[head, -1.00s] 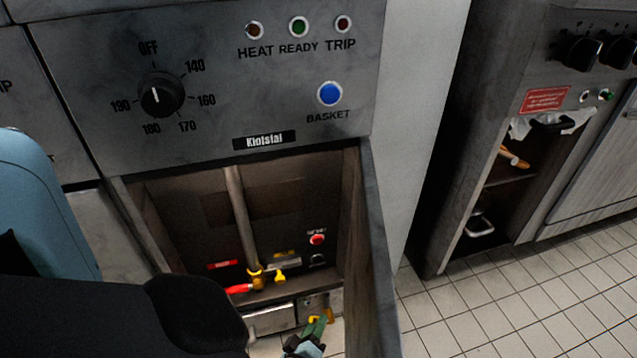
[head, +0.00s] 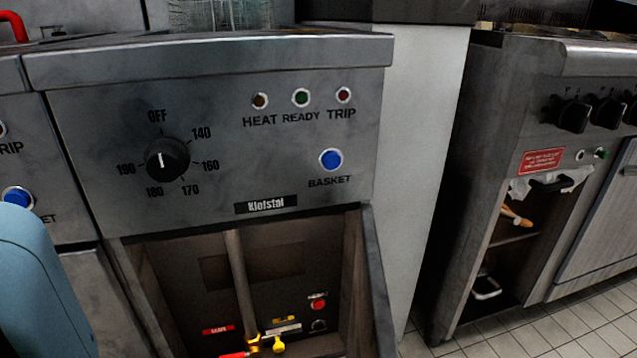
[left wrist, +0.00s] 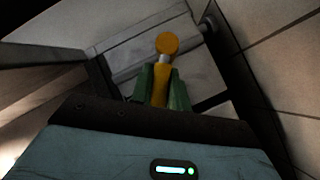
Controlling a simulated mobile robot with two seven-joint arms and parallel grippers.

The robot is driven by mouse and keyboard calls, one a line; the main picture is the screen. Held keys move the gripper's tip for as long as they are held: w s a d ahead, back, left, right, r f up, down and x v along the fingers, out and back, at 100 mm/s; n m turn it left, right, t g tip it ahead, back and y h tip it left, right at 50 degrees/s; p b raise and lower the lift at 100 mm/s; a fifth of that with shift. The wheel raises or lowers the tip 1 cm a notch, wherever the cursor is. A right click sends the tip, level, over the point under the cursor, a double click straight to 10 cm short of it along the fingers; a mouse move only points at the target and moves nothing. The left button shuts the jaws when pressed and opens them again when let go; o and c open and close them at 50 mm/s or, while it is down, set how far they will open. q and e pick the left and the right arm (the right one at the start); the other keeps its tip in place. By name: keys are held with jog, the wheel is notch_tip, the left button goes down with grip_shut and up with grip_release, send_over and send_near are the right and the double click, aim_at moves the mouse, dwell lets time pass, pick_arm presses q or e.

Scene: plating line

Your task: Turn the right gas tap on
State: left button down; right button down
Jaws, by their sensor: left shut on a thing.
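In the left wrist view my left gripper (left wrist: 162,86) has its green fingers shut on a yellow-orange tap handle (left wrist: 168,44). The handle's round end shows beyond the fingertips, with a pale metal part just below it. I take this for the gas tap; its outlet and pipe are not clear here. The gripper and this tap are out of the head view. My right gripper is in neither current view.
The open fryer cabinet (head: 375,285) holds a vertical pipe (head: 239,285), a yellow valve part (head: 279,345) and a red lever (head: 237,355). Above are a temperature dial (head: 167,160) and a blue basket button (head: 331,159). Another cooker (head: 560,65) stands at the right, beyond tiled floor.

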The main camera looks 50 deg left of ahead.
pick_arm(q)
jog(key=shift+r+g+p, duration=0.1)
jog(key=shift+g+p, duration=0.2)
jog(key=shift+p, duration=0.25)
jog(key=shift+w+d+r+m+p, duration=0.1)
jog(key=shift+r+m+p, duration=0.2)
jog(key=shift+p, duration=0.75)
jog(key=g+p, duration=0.1)
jog(key=p, duration=0.1)
jog(key=w+m+g+p, duration=0.1)
jog(key=p, duration=0.1)
jog(key=shift+d+r+m, duration=0.1)
jog(key=shift+r+m, duration=0.2)
jog(key=shift+r, duration=0.1)
jog(key=shift+w+m+g+p, duration=0.1)
jog(key=shift+m+g+p, duration=0.25)
jog(key=shift+g, duration=0.25)
jog(key=shift+d+f, duration=0.1)
